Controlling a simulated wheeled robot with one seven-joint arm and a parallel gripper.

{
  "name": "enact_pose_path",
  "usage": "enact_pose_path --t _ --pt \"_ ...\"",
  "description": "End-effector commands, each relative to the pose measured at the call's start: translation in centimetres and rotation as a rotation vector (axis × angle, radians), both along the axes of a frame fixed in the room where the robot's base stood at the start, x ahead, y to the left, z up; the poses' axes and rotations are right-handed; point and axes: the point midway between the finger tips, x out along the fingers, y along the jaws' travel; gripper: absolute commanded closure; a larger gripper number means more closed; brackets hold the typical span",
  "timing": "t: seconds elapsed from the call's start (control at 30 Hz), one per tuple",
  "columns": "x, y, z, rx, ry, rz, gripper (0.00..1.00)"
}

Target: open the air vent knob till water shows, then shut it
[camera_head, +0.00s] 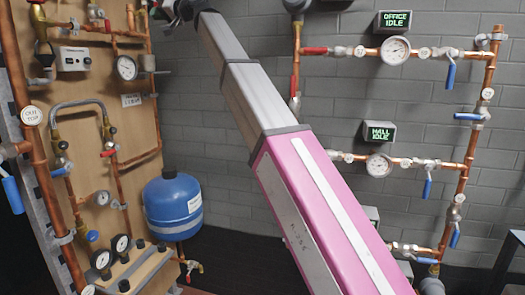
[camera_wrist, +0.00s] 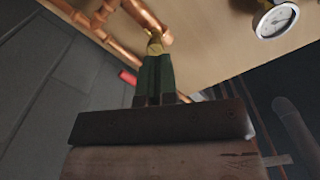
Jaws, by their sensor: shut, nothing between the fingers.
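In the wrist view, my gripper (camera_wrist: 155,63) is shut, with its two dark green fingers together and nothing visible between them. A small brass fitting (camera_wrist: 155,47) on the copper pipework shows right at the fingertips. I cannot tell whether the fingers touch it, or whether it is the air vent knob. No water is visible there. In the head view, my arm reaches up to the top left edge, and the fingers cannot be made out.
Copper pipe (camera_wrist: 147,17) and a round gauge (camera_wrist: 275,19) are near my gripper. A red handle (camera_wrist: 128,77) is left of the fingers. A wooden board (camera_head: 136,90) carries pipes; a blue tank (camera_head: 172,207) hangs beside it. More pipework with OFFICE (camera_head: 394,22) and HALL (camera_head: 379,132) displays is at right.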

Motion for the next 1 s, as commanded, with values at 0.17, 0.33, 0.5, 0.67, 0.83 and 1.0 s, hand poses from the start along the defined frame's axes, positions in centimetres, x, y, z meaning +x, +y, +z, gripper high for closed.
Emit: enact_pose_path --t 0.17,0.33,0.5,0.67,0.83,1.0 --pt "0.6 1.7 0.1 0.000 0.000 0.000 1.00" --pt "1.2 3.6 0.1 -0.001 0.000 0.000 1.00" --pt "1.7 5.3 0.0 -0.001 0.001 0.001 1.00" --pt "1.8 6.2 0.0 0.000 0.001 0.000 1.00" --pt "1.9 6.5 0.1 0.001 0.001 0.001 1.00" --pt "2.0 6.6 0.2 0.001 0.001 0.002 1.00"
